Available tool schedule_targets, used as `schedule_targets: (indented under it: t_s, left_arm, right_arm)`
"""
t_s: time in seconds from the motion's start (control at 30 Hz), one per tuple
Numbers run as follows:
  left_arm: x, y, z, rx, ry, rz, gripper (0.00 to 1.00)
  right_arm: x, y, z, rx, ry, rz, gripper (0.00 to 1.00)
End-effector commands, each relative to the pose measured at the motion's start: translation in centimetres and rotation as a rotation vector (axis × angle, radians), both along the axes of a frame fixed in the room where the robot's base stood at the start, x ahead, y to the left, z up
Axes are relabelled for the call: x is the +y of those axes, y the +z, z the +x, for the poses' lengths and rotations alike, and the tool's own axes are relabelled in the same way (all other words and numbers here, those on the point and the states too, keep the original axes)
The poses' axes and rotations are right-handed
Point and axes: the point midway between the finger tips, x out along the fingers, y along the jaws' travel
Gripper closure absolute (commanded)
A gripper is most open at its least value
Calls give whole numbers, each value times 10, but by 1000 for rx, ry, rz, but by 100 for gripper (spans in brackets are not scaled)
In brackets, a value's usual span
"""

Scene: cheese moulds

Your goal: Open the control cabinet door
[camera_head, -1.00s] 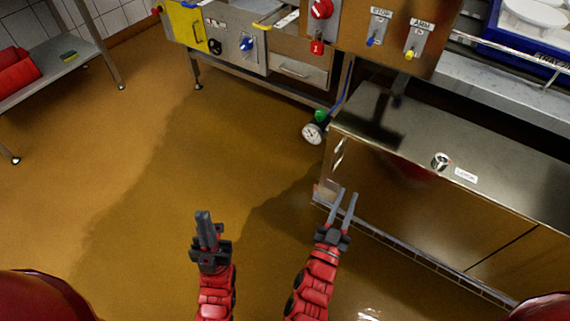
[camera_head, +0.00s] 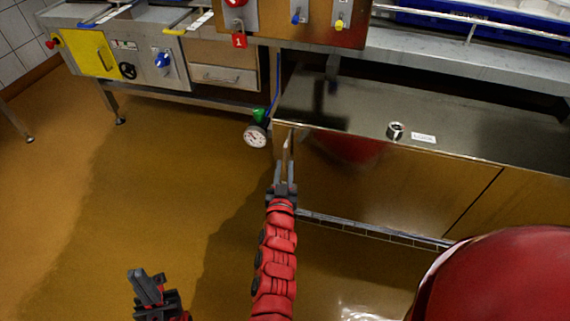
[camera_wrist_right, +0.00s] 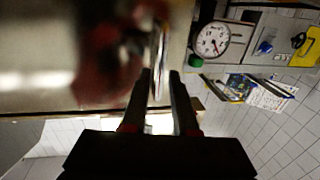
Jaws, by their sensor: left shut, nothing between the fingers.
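A low steel cabinet stands on the right in the head view, with a shiny front door panel (camera_head: 400,185). An upright metal handle is at the left end of its front, but my right gripper partly covers it. My right gripper (camera_head: 286,165) is at that left end with its fingers pointing at the cabinet. In the right wrist view its two fingers (camera_wrist_right: 161,78) are apart, with a bright metal strip (camera_wrist_right: 158,45) showing just beyond and between them. Whether they touch it I cannot tell. My left gripper (camera_head: 147,286) is shut and empty, low above the floor at lower left.
A round gauge (camera_head: 256,135) with a green part sits just left of the cabinet. A steel machine with a yellow panel (camera_head: 95,55) stands at back left. A small round fitting (camera_head: 395,130) is on the cabinet top. The floor (camera_head: 110,190) on the left is clear.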

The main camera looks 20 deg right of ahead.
Motion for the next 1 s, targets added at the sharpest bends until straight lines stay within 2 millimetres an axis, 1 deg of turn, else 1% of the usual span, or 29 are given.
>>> schedule_targets:
  t_s: [0.03,0.1,0.23,0.37,0.6,0.67,0.7,0.77,1.0]
  left_arm:
    - [0,-6,-1,-4,1,6,100]
    - [0,-9,-2,-8,2,12,100]
    - [0,-12,-2,-15,2,18,100]
    - [1,-12,-3,-17,3,21,100]
    - [0,-12,-3,-18,3,21,100]
    - [0,-12,-3,-18,3,21,100]
    - [0,-12,-3,-18,3,21,100]
    - [0,-12,-3,-18,3,21,100]
    - [0,-12,-3,-18,3,21,100]
  right_arm:
    - [-5,-3,9,-1,-1,0,73]
    - [-8,-4,19,3,1,1,73]
    - [-13,-2,31,2,1,0,73]
    - [-15,-1,36,3,2,-1,73]
    - [-15,-1,36,4,2,-1,73]
    - [-15,-1,36,4,2,-1,84]
    - [-15,-1,36,4,2,-1,91]
    - [-15,-1,36,4,2,-1,100]
    - [-14,-1,36,4,2,-1,100]
